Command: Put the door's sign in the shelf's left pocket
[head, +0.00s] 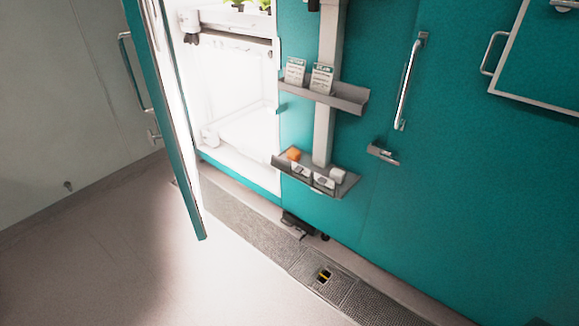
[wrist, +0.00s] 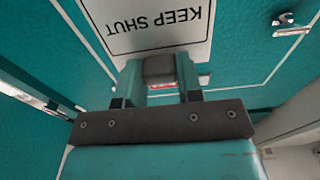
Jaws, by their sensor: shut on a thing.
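In the wrist view, a white sign (wrist: 150,26) with a black border reads KEEP SHUT upside down, in front of a teal panel. My gripper (wrist: 158,72) has its two teal fingers shut on a dark grey block at the sign's near edge, which seems to belong to the sign. I cannot tell whether the sign still touches the panel. In the head view, the wall shelf has an upper tray (head: 347,97) with two printed cards standing in it, and a lower tray (head: 318,189) with small items. My gripper and the sign are not in the head view.
An open teal door (head: 172,110) stands left of the lit chamber (head: 235,90). A long door handle (head: 409,82) and a small latch (head: 383,155) stick out right of the shelf. A floor grate (head: 262,230) runs along the wall. The floor (head: 110,260) at left is clear.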

